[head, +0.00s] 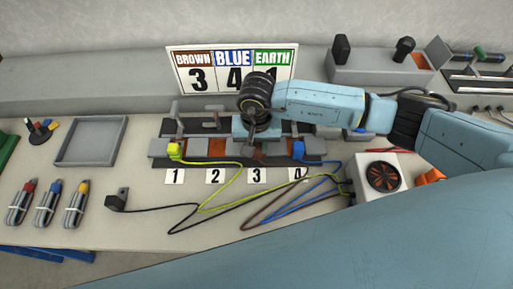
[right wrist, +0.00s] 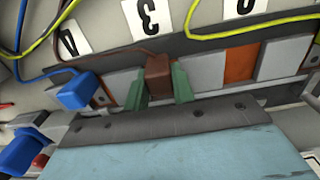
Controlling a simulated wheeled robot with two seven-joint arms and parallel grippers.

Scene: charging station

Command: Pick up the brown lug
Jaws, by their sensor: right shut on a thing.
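The brown lug (right wrist: 158,74) sits between the green fingertips of my right gripper (right wrist: 159,84) in the right wrist view. The fingers are shut on it, and its brown wire runs off toward the upper left there. I cannot tell whether the lug touches the block. The blue lug (head: 298,150) is at position 4 and the yellow-green lug (head: 174,151) at position 1. My left gripper is not in view.
A sign (head: 203,80) behind the block reads brown 3, blue 4, earth 1. Loose wires lie in front of the block. A fan box (head: 367,199) stands at right.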

